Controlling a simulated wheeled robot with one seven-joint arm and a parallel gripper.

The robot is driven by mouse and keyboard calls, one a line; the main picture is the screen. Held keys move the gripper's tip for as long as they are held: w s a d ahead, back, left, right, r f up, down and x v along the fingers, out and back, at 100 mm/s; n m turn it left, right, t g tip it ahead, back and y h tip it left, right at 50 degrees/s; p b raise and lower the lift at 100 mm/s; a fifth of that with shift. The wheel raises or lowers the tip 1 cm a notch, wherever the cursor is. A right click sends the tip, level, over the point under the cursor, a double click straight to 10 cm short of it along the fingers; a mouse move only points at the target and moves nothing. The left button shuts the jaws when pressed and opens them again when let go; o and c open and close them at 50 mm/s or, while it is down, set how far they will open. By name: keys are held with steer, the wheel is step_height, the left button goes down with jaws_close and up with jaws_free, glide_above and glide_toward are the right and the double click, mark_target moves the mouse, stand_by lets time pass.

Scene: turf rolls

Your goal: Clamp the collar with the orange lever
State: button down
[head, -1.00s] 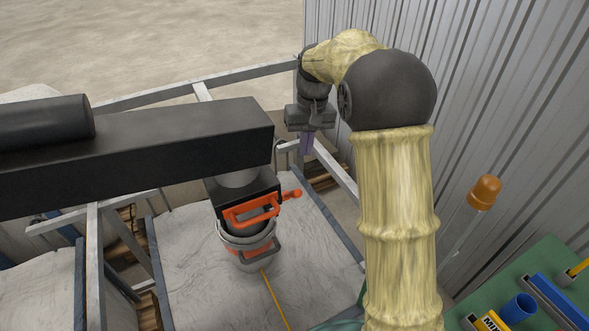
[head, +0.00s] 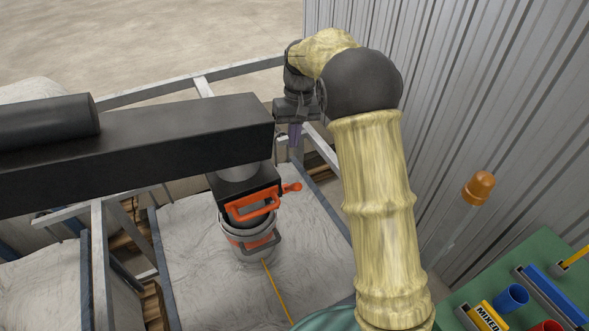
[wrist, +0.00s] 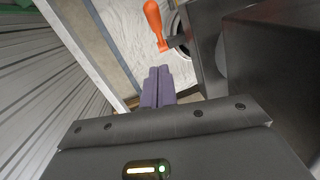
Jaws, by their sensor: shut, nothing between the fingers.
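The orange lever (head: 291,187) sticks out to the right of an orange clamp frame (head: 250,206) on a black block below the black beam. The collar (head: 248,231), a grey ring with an orange band and a dark handle, sits under the block on the pale sack top. My gripper (head: 295,134) is behind and right of the beam's end, above the lever and apart from it. In the wrist view its purple fingers (wrist: 158,88) are together and empty. The lever (wrist: 153,22) shows there just beyond the fingertips, slightly left, with its round end uppermost.
The black beam (head: 140,150) is close to my gripper on the left. A corrugated wall (head: 470,90) stands on the right. Grey frame rails surround the pale sack (head: 190,270). An orange beacon (head: 479,187) and a green tabletop (head: 540,260) are at the lower right.

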mark_target(292, 188)
steer(key=shift+s+f+p, duration=0.55)
steer(key=shift+s+f, duration=0.1)
steer(key=shift+f, duration=0.8)
steer(key=shift+s+f+p, duration=0.6)
steer(key=shift+s+f, duration=0.05)
steer(key=shift+f, duration=0.85)
steer(key=shift+s+f+p, duration=0.55)
steer(key=shift+s+f, duration=0.1)
steer(key=shift+f, duration=0.8)
steer(key=shift+w+f+b, duration=0.1)
steer(key=shift+f+b, duration=0.05)
steer(key=shift+b, duration=0.15)
